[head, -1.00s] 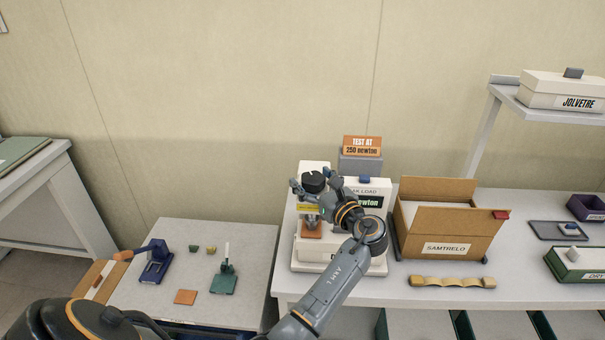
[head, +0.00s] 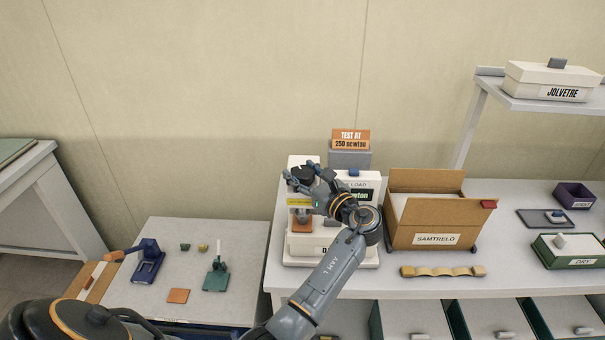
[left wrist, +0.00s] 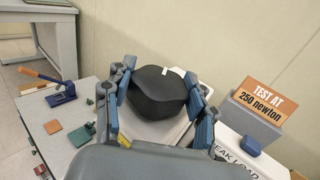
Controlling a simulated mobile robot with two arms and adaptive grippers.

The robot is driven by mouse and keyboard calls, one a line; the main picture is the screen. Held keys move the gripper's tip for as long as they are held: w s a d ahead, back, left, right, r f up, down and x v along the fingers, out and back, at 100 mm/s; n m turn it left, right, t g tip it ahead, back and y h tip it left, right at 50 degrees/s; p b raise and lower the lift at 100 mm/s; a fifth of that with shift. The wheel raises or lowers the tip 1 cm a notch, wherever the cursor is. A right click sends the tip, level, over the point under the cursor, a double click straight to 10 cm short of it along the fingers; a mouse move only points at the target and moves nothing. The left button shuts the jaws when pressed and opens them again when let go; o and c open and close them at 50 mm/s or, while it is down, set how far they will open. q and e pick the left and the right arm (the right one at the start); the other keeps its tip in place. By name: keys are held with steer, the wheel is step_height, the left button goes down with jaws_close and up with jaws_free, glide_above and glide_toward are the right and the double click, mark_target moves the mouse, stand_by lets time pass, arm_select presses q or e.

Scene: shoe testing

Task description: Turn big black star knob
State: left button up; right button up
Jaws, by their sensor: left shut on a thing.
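The big black star knob (head: 302,173) sits on top of the white testing machine (head: 330,258) on the right-hand bench. My left gripper (head: 304,178) is shut on it from the right and partly hides it in the head view. In the left wrist view the black knob (left wrist: 158,92) fills the middle, with a blue-padded finger on each side of it. A small white mark (left wrist: 176,72) shows on the knob's far edge. My left forearm hides part of the machine's front and display. My right gripper is in neither view.
An orange "TEST AT 250 newton" sign (head: 350,139) stands behind the machine. A cardboard box (head: 425,220) is close to its right, with a wavy tan strip (head: 443,271) in front. A lower table (head: 200,262) with small tools lies left.

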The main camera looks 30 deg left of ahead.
arm_select(q)
steer(key=n+g+y+b, duration=0.1)
steer(key=n+g+b, duration=0.1)
steer(key=g, duration=0.3)
steer(key=shift+n, duration=0.7)
steer(key=shift+n+g+b, duration=1.25)
steer(key=shift+n+g, duration=0.05)
steer(key=shift+g, duration=0.8)
steer(key=o, duration=1.2)
steer(key=shift+a, duration=0.15)
steer(key=w+d, duration=0.1)
steer(key=d, duration=0.6)
steer(key=shift+d, duration=0.25)
